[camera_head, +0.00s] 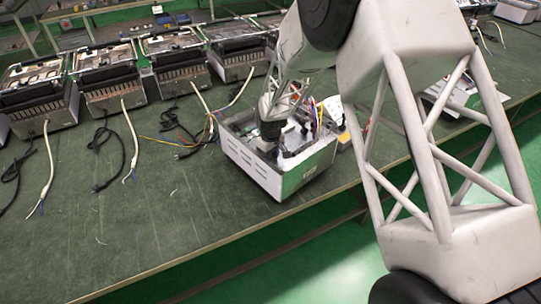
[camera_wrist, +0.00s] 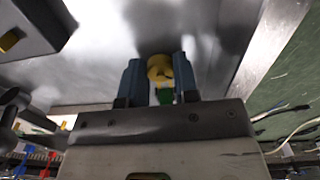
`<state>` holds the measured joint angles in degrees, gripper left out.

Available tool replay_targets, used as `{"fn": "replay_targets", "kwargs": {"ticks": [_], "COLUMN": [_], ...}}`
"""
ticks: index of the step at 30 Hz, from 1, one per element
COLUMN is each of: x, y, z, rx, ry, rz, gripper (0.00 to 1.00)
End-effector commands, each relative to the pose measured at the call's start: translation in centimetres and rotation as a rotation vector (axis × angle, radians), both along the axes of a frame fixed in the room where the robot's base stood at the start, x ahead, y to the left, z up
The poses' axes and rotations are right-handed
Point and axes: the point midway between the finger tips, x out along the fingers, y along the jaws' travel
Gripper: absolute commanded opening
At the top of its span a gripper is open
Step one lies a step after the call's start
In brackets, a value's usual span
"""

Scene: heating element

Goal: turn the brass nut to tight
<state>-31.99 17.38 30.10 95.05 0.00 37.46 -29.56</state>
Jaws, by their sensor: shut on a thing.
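The brass nut (camera_wrist: 160,69) shows in the wrist view as a round yellow piece against a shiny metal wall. My gripper (camera_wrist: 160,80) has its two blue-grey fingers on either side of the nut and is shut on it. A small green piece (camera_wrist: 165,96) shows just below the nut, between the fingers. In the head view my gripper (camera_head: 272,128) reaches down into an open white metal housing (camera_head: 262,172) near the front edge of the bench. The nut is hidden there by the arm and the housing wall.
Several similar metal units (camera_head: 105,75) stand in a row at the back of the green bench (camera_head: 150,220). Loose white and black cables (camera_head: 130,140) lie left of the housing, with coloured wires (camera_head: 215,118) beside it. The bench's front left is mostly clear.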

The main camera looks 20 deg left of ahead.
Motion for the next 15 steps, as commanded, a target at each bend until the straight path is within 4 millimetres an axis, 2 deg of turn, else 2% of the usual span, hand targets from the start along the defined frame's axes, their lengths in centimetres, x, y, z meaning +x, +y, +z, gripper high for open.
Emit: {"fn": "replay_targets", "kwargs": {"ticks": [8,9,14,15], "x": [0.01,0.01,0.01,0.01], "y": [0.0,0.0,0.0,0.0], "z": [0.03,0.03,0.02,0.02], "rx": [0.0,0.0,0.0,0.0], "ry": [0.0,0.0,0.0,0.0], "rz": [0.0,0.0,0.0,0.0], "gripper": [0.05,0.3,0.54,0.54]}}
